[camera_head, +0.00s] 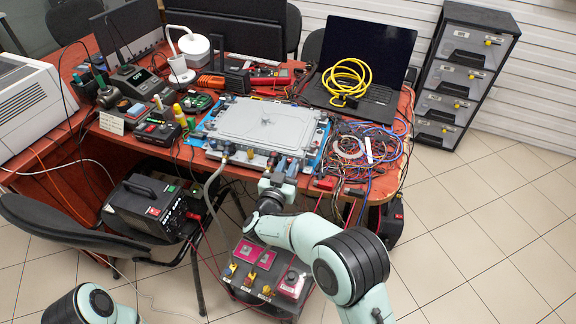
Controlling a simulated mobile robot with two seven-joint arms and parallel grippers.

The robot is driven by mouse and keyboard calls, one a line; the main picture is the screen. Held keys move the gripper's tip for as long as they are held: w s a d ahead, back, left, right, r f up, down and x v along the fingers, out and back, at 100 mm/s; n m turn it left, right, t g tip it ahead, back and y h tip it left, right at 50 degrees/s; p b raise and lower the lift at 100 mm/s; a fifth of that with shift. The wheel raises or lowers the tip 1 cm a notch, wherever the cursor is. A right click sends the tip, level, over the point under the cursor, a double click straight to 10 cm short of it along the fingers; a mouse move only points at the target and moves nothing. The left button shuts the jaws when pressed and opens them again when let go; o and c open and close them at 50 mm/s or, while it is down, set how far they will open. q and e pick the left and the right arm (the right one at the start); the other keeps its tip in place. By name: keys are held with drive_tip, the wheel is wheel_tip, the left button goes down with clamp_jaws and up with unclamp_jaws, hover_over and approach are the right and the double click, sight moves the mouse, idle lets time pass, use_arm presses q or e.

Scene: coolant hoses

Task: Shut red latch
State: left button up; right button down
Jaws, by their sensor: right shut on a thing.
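A grey lidded unit (262,122) lies on a blue tray or mat on the desk. Connectors line its front edge, and a grey hose (212,184) hangs from the left one. My right gripper (281,168) reaches up to the front edge, right of that hose. It is shut on a small part there, most likely a connector or latch; the fingers hide most of it. I cannot make out a red latch for certain at this size. My left gripper is out of view; only part of my left arm shows at the lower left.
A yellow coiled cable (347,80) lies on the open laptop (376,98). Tangled wires (362,147) crowd the desk right of the unit. Small red parts (325,184) sit at the front edge. A power supply (150,206) and a control box (262,275) stand below.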

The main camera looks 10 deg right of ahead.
drive_tip(key=c, duration=1.3)
unclamp_jaws()
use_arm(q)
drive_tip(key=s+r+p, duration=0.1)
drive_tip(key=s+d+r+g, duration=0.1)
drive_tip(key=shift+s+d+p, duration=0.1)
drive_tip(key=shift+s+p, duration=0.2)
drive_tip(key=shift+p, duration=0.05)
use_arm(e)
drive_tip(key=v, duration=1.3)
drive_tip(key=shift+s, duration=0.2)
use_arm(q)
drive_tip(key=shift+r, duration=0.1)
